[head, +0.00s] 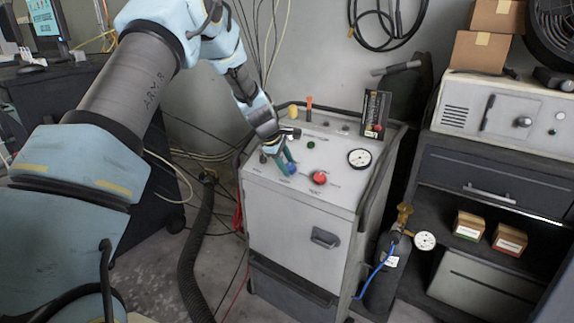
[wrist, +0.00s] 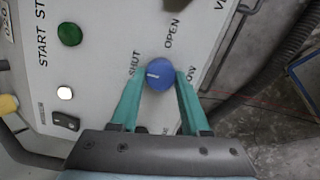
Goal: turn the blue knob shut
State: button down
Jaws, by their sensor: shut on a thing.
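The blue knob (wrist: 159,74) is on the light panel of the cabinet, between the labels SHUT and OPEN in the wrist view. Its white pointer line points left, near the SHUT label. In the head view the knob (head: 292,169) shows small at the front left of the panel, partly covered by my gripper. My gripper (wrist: 157,78) has its two teal fingers on either side of the knob and is shut on it. In the head view my gripper (head: 287,162) reaches down onto the panel from the upper left.
A red knob (head: 319,177), a white gauge (head: 359,158) and a green button (wrist: 69,35) are on the same panel (head: 340,185). A black rail edges the cabinet top. A dark hose (head: 197,250) and loose cables lie left of the cabinet. A gas bottle (head: 384,275) stands at its right.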

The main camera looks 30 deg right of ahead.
jog(key=shift+c, duration=1.9)
grip_release()
jog(key=shift+a+r, duration=0.1)
jog(key=b+v, duration=0.2)
jog(key=v, duration=0.8)
jog(key=shift+r, duration=0.25)
jog(key=shift+a, duration=0.15)
jog(key=s+a+m+y, duration=0.1)
jog(key=s+a+m, duration=0.1)
jog(key=a, duration=0.8)
jog(key=s+a+m+y, duration=0.1)
jog(key=s+a, duration=0.3)
jog(key=a, duration=0.6)
jog(key=s+a+m+y, duration=0.1)
jog(key=s+a+m, duration=0.2)
jog(key=a, duration=0.7)
jog(key=shift+y, duration=0.4)
jog(key=s+a+m, duration=0.1)
jog(key=s+a, duration=0.2)
jog(key=s+a+m+y, duration=0.1)
jog(key=s+a, duration=0.2)
jog(key=s+a+f+m, duration=0.1)
jog(key=s+a, duration=0.2)
jog(key=shift+s+a, duration=0.1)
jog(key=shift+s, duration=0.15)
jog(key=shift+c, duration=0.3)
